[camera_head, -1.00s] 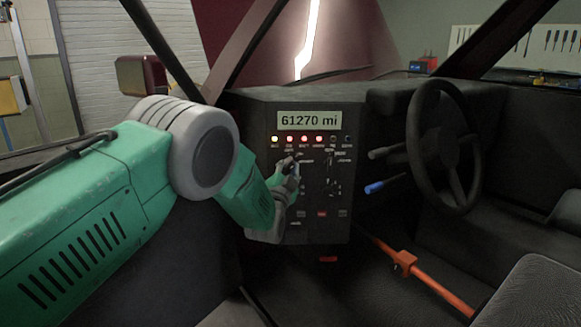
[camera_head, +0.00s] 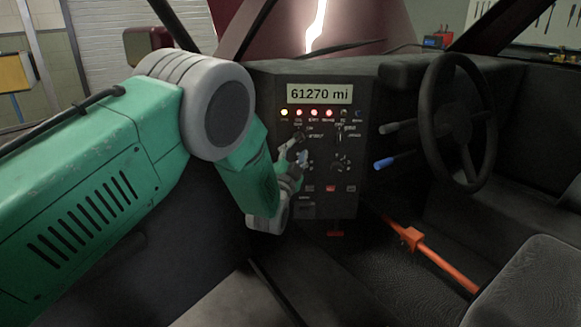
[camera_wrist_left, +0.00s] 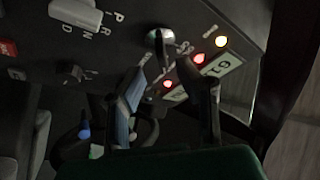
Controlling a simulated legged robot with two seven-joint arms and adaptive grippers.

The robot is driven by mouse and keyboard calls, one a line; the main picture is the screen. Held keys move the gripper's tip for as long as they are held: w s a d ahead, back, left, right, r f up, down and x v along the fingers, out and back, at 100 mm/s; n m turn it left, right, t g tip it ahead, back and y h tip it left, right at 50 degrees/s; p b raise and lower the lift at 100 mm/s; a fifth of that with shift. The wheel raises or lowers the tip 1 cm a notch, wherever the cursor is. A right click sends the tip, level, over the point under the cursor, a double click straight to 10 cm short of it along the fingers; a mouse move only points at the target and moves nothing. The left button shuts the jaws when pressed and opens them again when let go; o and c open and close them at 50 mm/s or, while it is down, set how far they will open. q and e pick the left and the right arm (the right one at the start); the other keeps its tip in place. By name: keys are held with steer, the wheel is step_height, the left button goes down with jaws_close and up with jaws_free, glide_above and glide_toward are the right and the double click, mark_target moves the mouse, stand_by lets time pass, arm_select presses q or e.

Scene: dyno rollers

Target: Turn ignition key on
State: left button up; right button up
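The dark control panel (camera_head: 340,200) stands in the middle of the head view, with a lit display (camera_head: 320,93) reading 61270 mi. My left gripper (camera_head: 295,152) is at the upper left of the panel, below the lamp row. In the left wrist view its two fingers (camera_wrist_left: 167,62) are apart with nothing between them. A silver and black key-like switch (camera_wrist_left: 160,42) sits on the panel just beyond the fingertips, roughly in line with the gap. In the head view the gripper partly covers that area. My right gripper is not in view.
Yellow and red lamps (camera_head: 314,113) are lit above the switches. A gear selector (camera_wrist_left: 77,13) shows in the wrist view. The steering wheel (camera_head: 457,120) and a blue-tipped stalk (camera_head: 390,162) are to the right. An orange bar (camera_head: 440,260) crosses below.

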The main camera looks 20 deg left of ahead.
arm_select(q)
steer(key=v, duration=0.7)
steer(key=shift+s, duration=0.2)
steer(key=shift+d, duration=0.1)
steer(key=shift+f, duration=0.1)
steer(key=s+a+f+n+g+p, duration=0.25)
steer(key=s+f+g, duration=0.25)
steer(key=s+f, duration=0.45)
steer(key=s+a+f+n+g+p, duration=0.1)
steer(key=s+a+f+n+g, duration=0.15)
steer(key=s+f+g, duration=0.55)
steer(key=s+f+n+g+p, duration=0.1)
steer(key=s+f+n+g, duration=0.1)
steer(key=s, duration=1.2)
steer(key=s+a+f+n+g+p, duration=0.1)
steer(key=s+f+g, duration=0.4)
steer(key=s, duration=1)
steer(key=shift+f+n+g, duration=0.25)
steer(key=shift+n+g, duration=0.05)
steer(key=shift+n, duration=0.1)
